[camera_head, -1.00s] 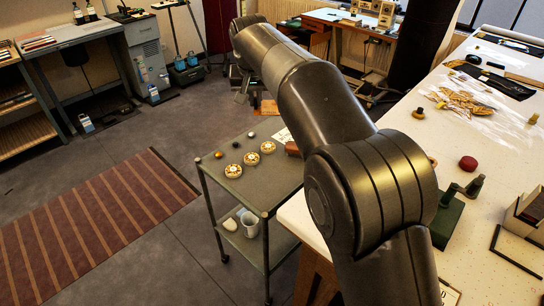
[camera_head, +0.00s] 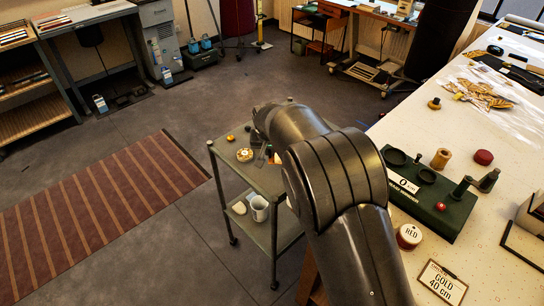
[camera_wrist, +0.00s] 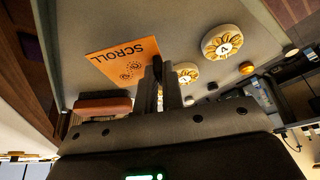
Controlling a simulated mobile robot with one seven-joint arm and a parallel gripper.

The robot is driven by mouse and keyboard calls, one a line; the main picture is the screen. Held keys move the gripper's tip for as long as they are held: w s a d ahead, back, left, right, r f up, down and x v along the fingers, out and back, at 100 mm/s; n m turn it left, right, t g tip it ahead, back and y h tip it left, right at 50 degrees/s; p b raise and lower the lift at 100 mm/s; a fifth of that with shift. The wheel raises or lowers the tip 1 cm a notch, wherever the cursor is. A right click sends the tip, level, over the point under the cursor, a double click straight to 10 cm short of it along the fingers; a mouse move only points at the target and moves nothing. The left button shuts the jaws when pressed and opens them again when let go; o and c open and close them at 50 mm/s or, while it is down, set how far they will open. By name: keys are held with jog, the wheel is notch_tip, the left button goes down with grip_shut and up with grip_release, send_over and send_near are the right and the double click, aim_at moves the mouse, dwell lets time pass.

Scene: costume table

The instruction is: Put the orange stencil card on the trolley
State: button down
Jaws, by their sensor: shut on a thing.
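The orange stencil card (camera_wrist: 126,62), marked SCROLL, shows in the wrist view. My gripper (camera_wrist: 161,72) is shut on the card's edge, with the card reaching out to the left of the fingers. The card is over the grey top of the trolley (camera_wrist: 200,22); I cannot tell whether it touches the top. In the head view the trolley (camera_head: 264,181) stands left of the long table, and my gripper (camera_head: 264,154) is over its top.
Round gold-and-white pieces (camera_wrist: 222,42) and an orange knob (camera_wrist: 246,68) stand on the trolley near my fingers. A red-brown block (camera_wrist: 103,106) lies below the card in the wrist view. The long table (camera_head: 398,131) holds a green box (camera_head: 428,194). A mug (camera_head: 259,208) is on the lower shelf.

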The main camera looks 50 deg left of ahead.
aim_at(270, 157)
jog(key=shift+f, duration=2.1)
jog(key=c, duration=1.6)
grip_release()
jog(key=shift+f, duration=0.15)
jog(key=shift+o, duration=0.2)
jog(key=v, duration=1.2)
